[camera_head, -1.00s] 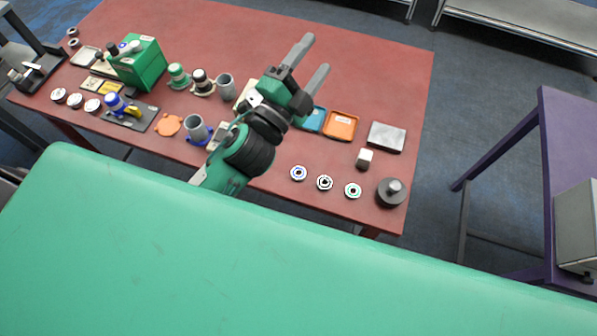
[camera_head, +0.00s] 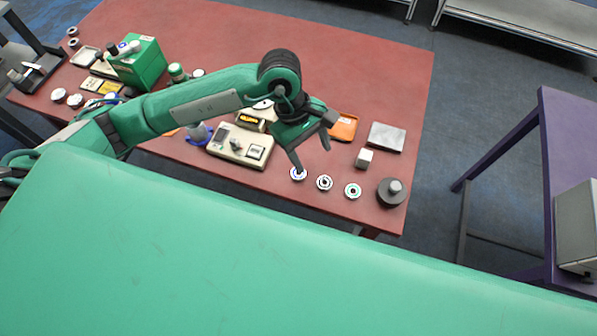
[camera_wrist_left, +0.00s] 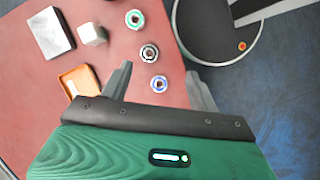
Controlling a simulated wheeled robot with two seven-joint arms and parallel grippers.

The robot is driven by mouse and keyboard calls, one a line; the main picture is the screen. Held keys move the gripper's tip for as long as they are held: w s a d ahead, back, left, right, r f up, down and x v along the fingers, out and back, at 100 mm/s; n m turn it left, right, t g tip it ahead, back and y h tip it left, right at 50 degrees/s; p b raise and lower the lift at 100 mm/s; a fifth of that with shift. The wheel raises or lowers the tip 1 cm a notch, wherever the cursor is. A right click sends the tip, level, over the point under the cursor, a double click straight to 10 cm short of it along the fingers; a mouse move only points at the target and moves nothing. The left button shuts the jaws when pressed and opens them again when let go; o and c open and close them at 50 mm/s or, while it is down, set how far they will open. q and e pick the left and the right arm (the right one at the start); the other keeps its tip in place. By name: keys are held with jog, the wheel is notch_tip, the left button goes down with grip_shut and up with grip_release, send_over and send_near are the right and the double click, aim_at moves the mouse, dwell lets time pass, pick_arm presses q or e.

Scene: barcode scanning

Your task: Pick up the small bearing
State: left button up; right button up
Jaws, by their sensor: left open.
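Three small ring-shaped bearings lie in a row near the front edge of the red table. The left bearing (camera_head: 298,174), with a blue ring, also shows in the wrist view (camera_wrist_left: 159,84). The middle bearing (camera_head: 324,183) has a dark ring and shows in the wrist view (camera_wrist_left: 148,53). The right bearing (camera_head: 352,191) shows there too (camera_wrist_left: 135,19). They look about alike in size. My left gripper (camera_head: 311,152) is open and empty above the left bearing, which appears between its fingers (camera_wrist_left: 159,70) in the wrist view. My right gripper is out of view.
A dark stepped cylinder (camera_head: 391,193) stands right of the bearings. A pale cube (camera_head: 364,158), a grey slab (camera_head: 386,137) and an orange tray (camera_head: 343,127) lie behind. A beige device (camera_head: 240,146) is to the left. The red table's (camera_head: 300,40) back is clear.

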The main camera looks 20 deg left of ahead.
pick_arm(q)
jog(key=w+a+y, duration=0.2)
jog(key=a+y, duration=0.1)
jog(key=a, duration=0.2)
jog(key=p, duration=0.2)
send_over(298, 173)
jog(key=a, duration=0.1)
jog(key=shift+m+t, duration=0.3)
jog(key=shift+t, duration=0.1)
notch_tip(298, 173, down, 9)
jog(key=shift+a+r, duration=0.1)
jog(key=shift+r, duration=0.05)
jog(key=f+p, duration=0.1)
jog(key=f, duration=0.1)
jog(key=d+f+p, duration=0.1)
jog(key=f, duration=0.2)
jog(key=shift+w+p, duration=0.15)
jog(key=shift+p, duration=0.25)
jog(key=shift+f, duration=0.3)
jog(key=c, duration=1.1)
